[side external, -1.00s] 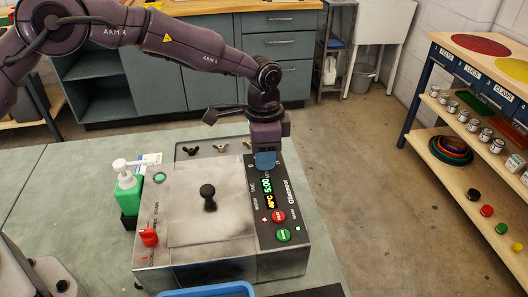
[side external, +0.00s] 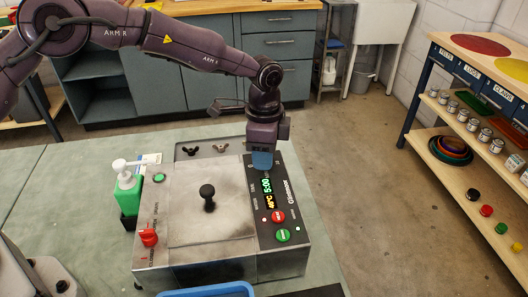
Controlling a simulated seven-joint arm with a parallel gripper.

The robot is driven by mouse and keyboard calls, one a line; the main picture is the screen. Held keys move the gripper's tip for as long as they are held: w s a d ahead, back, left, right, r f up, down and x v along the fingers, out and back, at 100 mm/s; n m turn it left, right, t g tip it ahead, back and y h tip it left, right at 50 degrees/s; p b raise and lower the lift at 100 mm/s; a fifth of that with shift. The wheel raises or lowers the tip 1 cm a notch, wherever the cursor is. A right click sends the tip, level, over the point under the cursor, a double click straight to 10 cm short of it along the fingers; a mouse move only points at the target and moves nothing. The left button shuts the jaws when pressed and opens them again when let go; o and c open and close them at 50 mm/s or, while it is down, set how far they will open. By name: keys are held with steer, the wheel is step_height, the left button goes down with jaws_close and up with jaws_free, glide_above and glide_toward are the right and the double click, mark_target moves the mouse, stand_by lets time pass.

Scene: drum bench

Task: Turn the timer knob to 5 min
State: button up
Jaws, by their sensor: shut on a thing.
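The drum machine (side external: 210,232) stands on the bench with a black control panel along its right side. Its display (side external: 267,190) reads 5:00 in green, with a yellow 40°C-like figure beside it. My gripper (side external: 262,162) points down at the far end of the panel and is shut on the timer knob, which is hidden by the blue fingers. A red button (side external: 278,216) and a green button (side external: 283,235) are on the near part of the panel.
A black lid handle (side external: 207,192) and a red lever (side external: 149,238) stick up from the machine. A green pump bottle (side external: 128,185) stands at its left. A blue tray (side external: 215,290) is at the front. A shelf unit (side external: 470,150) stands far right.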

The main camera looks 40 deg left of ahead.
steer(key=o, duration=0.9)
steer(key=shift+o, duration=0.2)
step_height(320, 180, up, 13)
steer(key=shift+w, duration=0.3)
steer(key=shift+a, duration=0.15)
steer(key=s+a+r+n+t, duration=0.2)
steer(key=s+a, duration=0.4)
steer(key=s, duration=0.4)
steer(key=s+a+r+n+t, duration=0.2)
steer(key=s+a+r+n, duration=0.2)
steer(key=s, duration=0.6)
steer(key=s+a+r+n+t, duration=0.2)
steer(key=s+a+r+n, duration=0.2)
steer(key=s, duration=0.7)
steer(key=shift+a+n, duration=1.3)
steer(key=shift+a, duration=0.6)
